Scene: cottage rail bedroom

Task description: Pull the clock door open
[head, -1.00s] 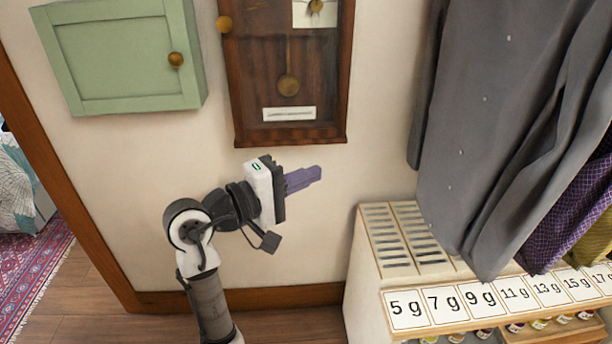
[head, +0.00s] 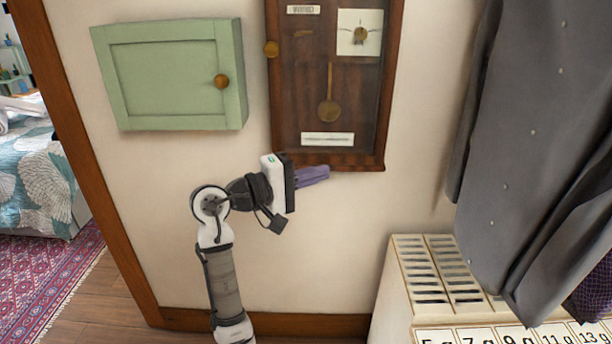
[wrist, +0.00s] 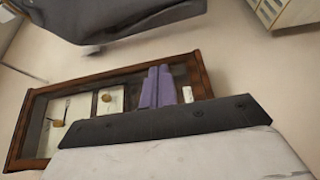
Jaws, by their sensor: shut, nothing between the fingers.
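The wall clock is a tall dark wooden case with a glazed door (head: 300,100), a pendulum and a white dial plate inside. In the wrist view the clock (wrist: 200,75) lies sideways behind the fingers. My gripper (head: 325,173) has purple fingers, shut and empty, just below or in front of the clock's bottom edge in the head view. The fingers are well below the knob. I cannot tell whether they touch the case. The knob is not clear in the wrist view.
Grey clothing (head: 525,140) hangs at the right, above a cream slotted unit (head: 405,285) with number labels. The wall below the clock is bare.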

